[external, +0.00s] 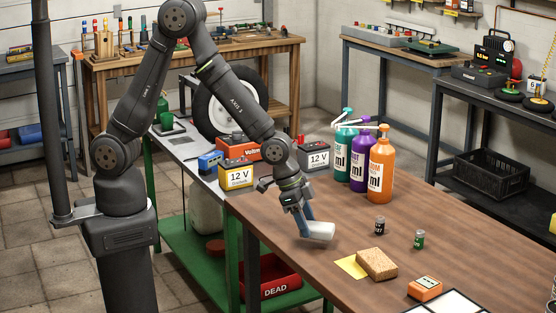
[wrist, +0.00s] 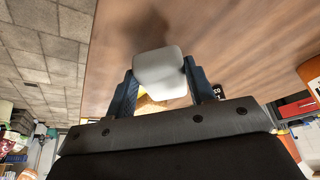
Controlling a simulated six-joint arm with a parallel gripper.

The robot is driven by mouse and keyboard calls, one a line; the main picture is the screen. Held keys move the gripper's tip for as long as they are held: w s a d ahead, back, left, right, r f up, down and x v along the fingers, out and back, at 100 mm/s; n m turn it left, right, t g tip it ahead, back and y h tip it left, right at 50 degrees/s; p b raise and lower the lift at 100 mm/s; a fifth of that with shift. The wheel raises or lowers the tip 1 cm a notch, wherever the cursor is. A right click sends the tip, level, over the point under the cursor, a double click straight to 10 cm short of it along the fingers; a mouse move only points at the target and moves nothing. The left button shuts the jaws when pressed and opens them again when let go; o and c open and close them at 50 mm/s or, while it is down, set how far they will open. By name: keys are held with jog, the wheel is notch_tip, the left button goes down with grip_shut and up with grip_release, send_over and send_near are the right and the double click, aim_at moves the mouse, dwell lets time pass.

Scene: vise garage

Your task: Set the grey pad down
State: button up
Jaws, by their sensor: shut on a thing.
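The light grey pad (external: 319,231) is between the fingers of my gripper (external: 305,222), near the left part of the brown wooden table (external: 340,265). In the wrist view, the grey pad (wrist: 160,70) sits between the two blue fingers of my gripper (wrist: 160,88), which are shut on its sides. A dark shadow lies on the table just beyond it in that view. I cannot tell for sure whether the pad touches the table or hangs just above it.
An orange box (external: 425,288) is at the front. Bottles (external: 380,165) stand behind. Bare tabletop surrounds the pad.

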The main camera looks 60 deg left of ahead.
jog(key=shift+f, duration=1.3)
jog(key=shift+f, duration=0.1)
jog(key=o, duration=1)
jog(key=shift+c, duration=0.2)
jog(key=v, duration=1.2)
jog(key=x, duration=1.2)
